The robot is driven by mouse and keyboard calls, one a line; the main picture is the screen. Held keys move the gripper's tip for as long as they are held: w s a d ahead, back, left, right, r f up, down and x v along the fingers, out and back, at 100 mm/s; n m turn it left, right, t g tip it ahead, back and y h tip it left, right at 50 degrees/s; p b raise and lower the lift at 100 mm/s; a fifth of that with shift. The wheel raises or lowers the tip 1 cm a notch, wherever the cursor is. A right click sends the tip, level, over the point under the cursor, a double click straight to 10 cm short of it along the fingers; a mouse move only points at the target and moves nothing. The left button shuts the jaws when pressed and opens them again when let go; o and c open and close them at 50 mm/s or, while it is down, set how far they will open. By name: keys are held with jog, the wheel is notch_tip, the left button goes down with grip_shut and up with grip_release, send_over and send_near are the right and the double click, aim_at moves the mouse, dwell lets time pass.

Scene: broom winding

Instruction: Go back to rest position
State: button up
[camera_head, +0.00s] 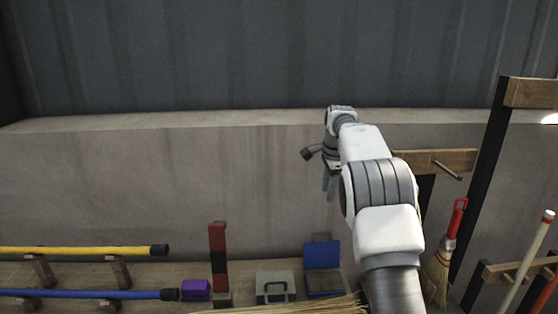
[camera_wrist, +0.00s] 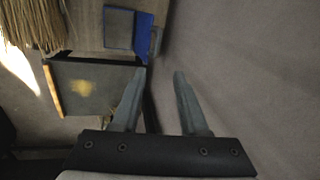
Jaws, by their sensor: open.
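My gripper (camera_wrist: 159,72) is open and empty in the wrist view, its two grey fingers apart with bare floor or wall surface beyond them. In the head view my gripper (camera_head: 329,188) hangs at the end of my raised white arm, in front of the concrete wall and above the shelf. Part of it is hidden by the wrist.
A wooden rack (camera_head: 435,160) with a peg stands right of my arm. A red-handled hand broom (camera_head: 441,268) hangs there. Yellow (camera_head: 85,251) and blue (camera_head: 85,294) poles lie on supports at left. A blue box (camera_head: 322,256) and straw bristles (camera_head: 290,306) are below.

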jog(key=s+a+r+n+t, duration=0.15)
jog(key=s+r+n, duration=0.25)
jog(key=s+r, duration=0.5)
jog(key=s+a+r+n, duration=0.2)
jog(key=s+r+n, duration=0.2)
jog(key=s, duration=0.9)
jog(key=s+a+f+n, duration=0.1)
jog(key=s+f+n, duration=0.2)
jog(key=s, duration=0.8)
jog(key=s+a+f+n+t, duration=0.1)
jog(key=s+f+n, duration=0.3)
jog(key=s, duration=0.8)
jog(key=shift+a+f+n, duration=0.25)
jog(key=shift+a+n, duration=0.15)
jog(key=shift+n, duration=0.6)
